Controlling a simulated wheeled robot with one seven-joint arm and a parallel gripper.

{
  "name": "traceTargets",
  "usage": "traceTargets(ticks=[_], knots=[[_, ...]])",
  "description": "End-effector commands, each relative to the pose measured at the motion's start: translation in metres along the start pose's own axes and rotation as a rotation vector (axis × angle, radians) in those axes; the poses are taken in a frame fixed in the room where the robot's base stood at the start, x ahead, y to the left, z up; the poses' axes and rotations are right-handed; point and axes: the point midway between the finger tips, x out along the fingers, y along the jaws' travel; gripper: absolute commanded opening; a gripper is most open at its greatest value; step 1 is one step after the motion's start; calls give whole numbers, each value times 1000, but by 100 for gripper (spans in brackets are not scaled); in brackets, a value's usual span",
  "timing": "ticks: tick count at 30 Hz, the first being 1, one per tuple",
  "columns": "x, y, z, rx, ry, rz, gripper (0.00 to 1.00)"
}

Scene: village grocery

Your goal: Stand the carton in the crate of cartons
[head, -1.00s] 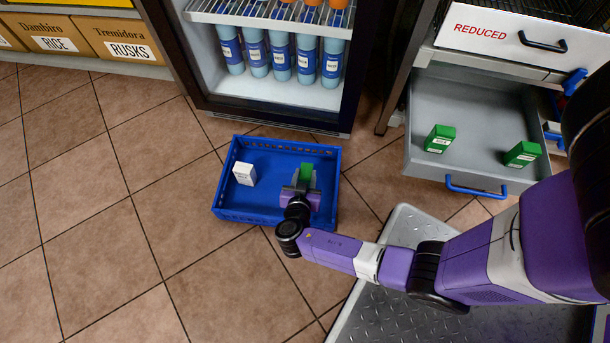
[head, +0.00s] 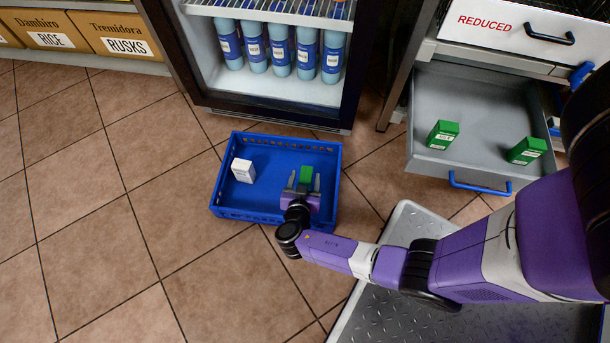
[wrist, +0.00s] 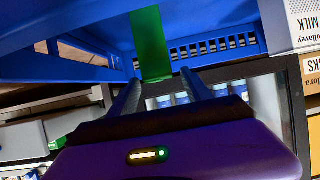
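A green carton (head: 306,174) is in the right part of the blue crate (head: 227,213) on the floor, and it looks upright. My gripper (head: 304,181) is over the crate's right half, with its fingers spread on either side of this carton. In the wrist view the green carton (wrist: 151,45) lies beyond and between the fingertips (wrist: 160,77), with gaps showing. Its base is hard to make out. A white milk carton (head: 243,171) stands in the crate's left part; it also shows at the edge of the wrist view (wrist: 305,25).
Two green cartons (head: 443,134) (head: 526,150) are in the open grey drawer (head: 480,105) at right. A fridge with blue bottles (head: 280,55) stands behind the crate. Boxes of rice and rusks (head: 115,35) sit on a shelf at left. The tiled floor left of the crate is clear.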

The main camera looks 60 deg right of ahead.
Motion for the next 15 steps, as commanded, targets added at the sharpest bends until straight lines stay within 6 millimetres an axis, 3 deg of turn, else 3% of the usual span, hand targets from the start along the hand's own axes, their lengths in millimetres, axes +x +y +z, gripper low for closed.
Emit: traceTargets(ticks=[8,15], knots=[[-13,0,-3,-2,1,-2,58],[-60,-1,-5,-2,-1,-4,58]])
